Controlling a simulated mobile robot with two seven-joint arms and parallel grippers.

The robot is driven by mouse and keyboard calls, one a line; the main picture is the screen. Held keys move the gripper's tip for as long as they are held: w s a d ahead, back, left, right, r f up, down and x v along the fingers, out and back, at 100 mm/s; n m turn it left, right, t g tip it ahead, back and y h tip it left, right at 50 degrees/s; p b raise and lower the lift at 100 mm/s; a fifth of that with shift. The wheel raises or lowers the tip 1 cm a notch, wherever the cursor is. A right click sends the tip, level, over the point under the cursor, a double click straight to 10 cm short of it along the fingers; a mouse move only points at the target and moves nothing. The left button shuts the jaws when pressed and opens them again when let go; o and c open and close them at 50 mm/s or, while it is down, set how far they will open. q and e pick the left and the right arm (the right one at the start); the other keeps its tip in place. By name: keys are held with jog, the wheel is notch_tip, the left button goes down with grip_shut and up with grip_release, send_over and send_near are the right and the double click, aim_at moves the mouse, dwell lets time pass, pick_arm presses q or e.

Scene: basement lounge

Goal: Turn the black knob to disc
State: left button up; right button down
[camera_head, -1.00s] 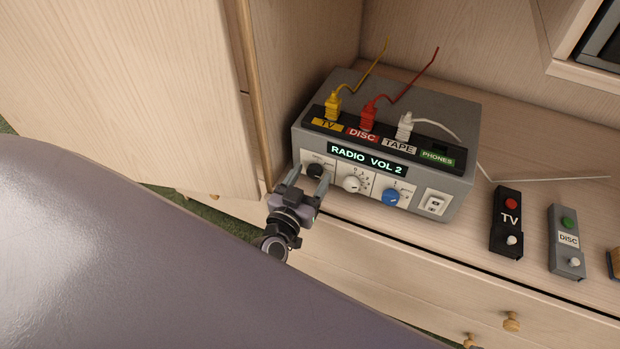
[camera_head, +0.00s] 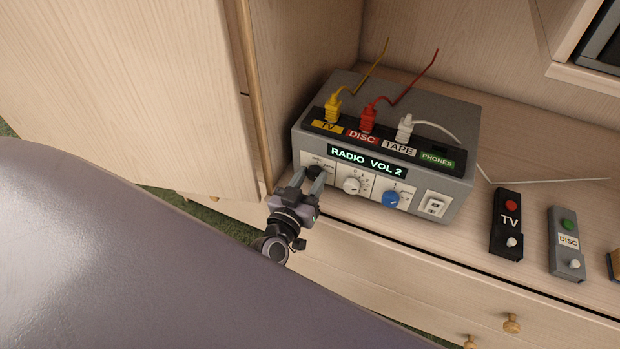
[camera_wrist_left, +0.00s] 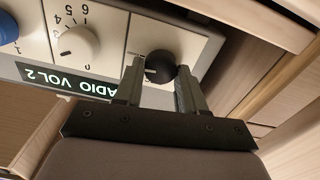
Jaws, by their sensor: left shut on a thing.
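The grey amplifier box (camera_head: 300,140) stands on the cabinet top, its green display reading "RADIO VOL 2". The black knob (camera_head: 315,170) is at the left end of its front panel. My left gripper (camera_head: 310,174) is shut on the black knob, one finger on each side. In the left wrist view the black knob (camera_wrist_left: 165,57) sits between the two fingertips (camera_wrist_left: 160,67), with a light mark toward the left finger. The printed labels around the knob are too small or covered to read. My right gripper is not in view.
A white knob (camera_head: 352,186), a blue knob (camera_head: 391,198) and a white switch (camera_head: 434,204) are to the right on the panel. Yellow, red and white plugs stand on top. A TV remote (camera_head: 507,225) and a DISC remote (camera_head: 566,243) lie right. A wooden panel (camera_head: 200,90) stands close left.

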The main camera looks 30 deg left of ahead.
pick_arm(q)
jog(key=n, duration=0.7)
jog(key=shift+a+f+n, duration=0.1)
jog(key=shift+n, duration=0.3)
jog(key=n+b, duration=0.1)
jog(key=n, duration=0.3)
jog(key=shift+f+n, duration=0.1)
jog(key=shift+n, duration=0.2)
jog(key=n+b, duration=0.1)
jog(key=n, duration=0.3)
jog(key=shift+n, duration=0.3)
jog(key=o, duration=1)
jog(key=shift+o, duration=0.2)
jog(key=s, duration=0.7)
jog(key=shift+d, duration=0.2)
